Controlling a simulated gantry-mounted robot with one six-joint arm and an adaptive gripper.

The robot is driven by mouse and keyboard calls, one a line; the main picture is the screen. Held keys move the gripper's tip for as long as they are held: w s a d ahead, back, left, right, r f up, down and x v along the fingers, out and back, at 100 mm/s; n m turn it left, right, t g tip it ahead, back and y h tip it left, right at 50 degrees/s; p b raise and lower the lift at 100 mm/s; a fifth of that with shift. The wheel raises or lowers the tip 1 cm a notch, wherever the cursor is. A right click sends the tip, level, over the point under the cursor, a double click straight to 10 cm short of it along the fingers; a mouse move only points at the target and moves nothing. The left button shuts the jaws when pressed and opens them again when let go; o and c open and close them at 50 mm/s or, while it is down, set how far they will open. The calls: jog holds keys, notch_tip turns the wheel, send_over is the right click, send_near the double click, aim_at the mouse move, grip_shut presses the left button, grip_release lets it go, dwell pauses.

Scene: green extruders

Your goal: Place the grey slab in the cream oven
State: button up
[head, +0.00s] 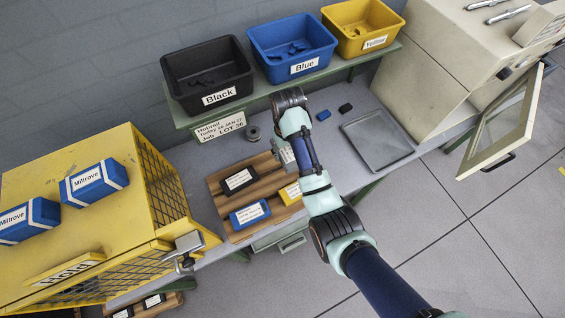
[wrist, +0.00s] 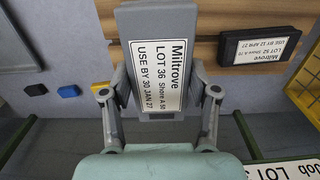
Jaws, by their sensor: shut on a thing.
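The grey slab (wrist: 150,30) has a white label reading Miltrove, LOT 36, USE BY 30 JAN 27. My gripper (wrist: 158,92) is shut on its sides, with one finger on each edge. In the head view the slab (head: 287,155) shows only in part beside my arm, over the wooden board's right back edge. I cannot tell whether it touches the board. The cream oven (head: 425,65) stands at the right back, apart from my gripper. Its windowed door (head: 531,105) stands open; the oven's inside is hardly visible.
The wooden board (head: 222,204) bears black (head: 239,180), blue (head: 249,214) and yellow (head: 290,193) slabs. A grey tray (head: 378,140) lies on the bench near small blue (head: 323,115) and black (head: 345,107) pieces. A shelf with labelled bins (head: 207,75) is behind; a yellow cage (head: 100,190) is left.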

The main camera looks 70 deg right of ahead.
notch_tip(320, 180, down, 10)
jog(key=shift+f+b, duration=0.2)
jog(key=shift+b, duration=0.55)
jog(key=shift+f, duration=0.1)
jog(key=o, duration=1.4)
jog(key=shift+f, duration=0.1)
notch_tip(320, 180, up, 12)
jog(key=shift+f+p, duration=0.1)
jog(key=shift+p, duration=1.05)
jog(key=shift+o, duration=0.4)
jog(key=shift+r, duration=0.3)
